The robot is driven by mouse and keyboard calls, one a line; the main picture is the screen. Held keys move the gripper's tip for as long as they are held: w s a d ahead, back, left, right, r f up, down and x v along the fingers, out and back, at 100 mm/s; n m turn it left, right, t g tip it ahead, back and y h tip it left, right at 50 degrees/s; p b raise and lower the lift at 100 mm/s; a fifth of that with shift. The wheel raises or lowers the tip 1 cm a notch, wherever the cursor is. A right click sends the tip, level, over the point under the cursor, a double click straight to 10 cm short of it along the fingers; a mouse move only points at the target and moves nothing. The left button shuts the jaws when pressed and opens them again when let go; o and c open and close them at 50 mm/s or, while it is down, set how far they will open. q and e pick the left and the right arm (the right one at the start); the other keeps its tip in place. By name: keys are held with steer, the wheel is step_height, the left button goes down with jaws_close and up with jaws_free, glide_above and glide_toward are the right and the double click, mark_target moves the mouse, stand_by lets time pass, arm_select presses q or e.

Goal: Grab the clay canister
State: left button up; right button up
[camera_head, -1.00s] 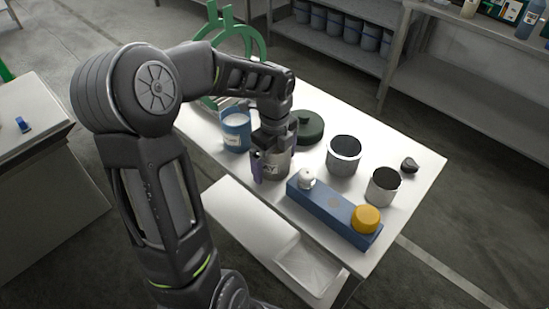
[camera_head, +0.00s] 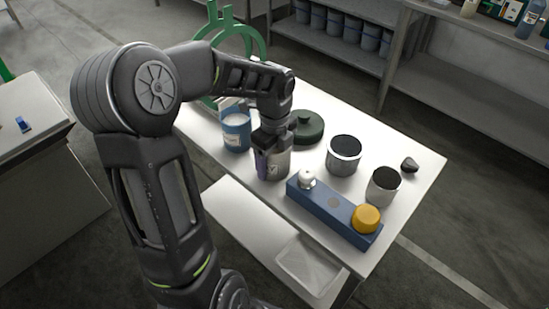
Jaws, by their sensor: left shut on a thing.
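The clay canister (camera_head: 273,170) is a grey metal can with a dark label, upright on the white table (camera_head: 412,160) in the camera_head view. My left gripper (camera_head: 272,152) comes down on it from above and is shut on its upper part. The gripper hides the canister's top and part of its side. I cannot tell whether the canister's base touches the table. My right gripper is not in view.
A blue can with white contents (camera_head: 235,140) stands just left of the canister. A dark green lid (camera_head: 308,128) lies behind. Right are two open grey cans (camera_head: 344,160) (camera_head: 382,190), a dark lump (camera_head: 409,164), and a blue block (camera_head: 325,207) with white and orange knobs.

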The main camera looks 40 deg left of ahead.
mark_target(274, 156)
arm_select(q)
steer(key=c, duration=0.7)
steer(key=shift+r, duration=0.1)
step_height(274, 156, up, 10)
steer(key=shift+f, duration=0.1)
stand_by(0.6)
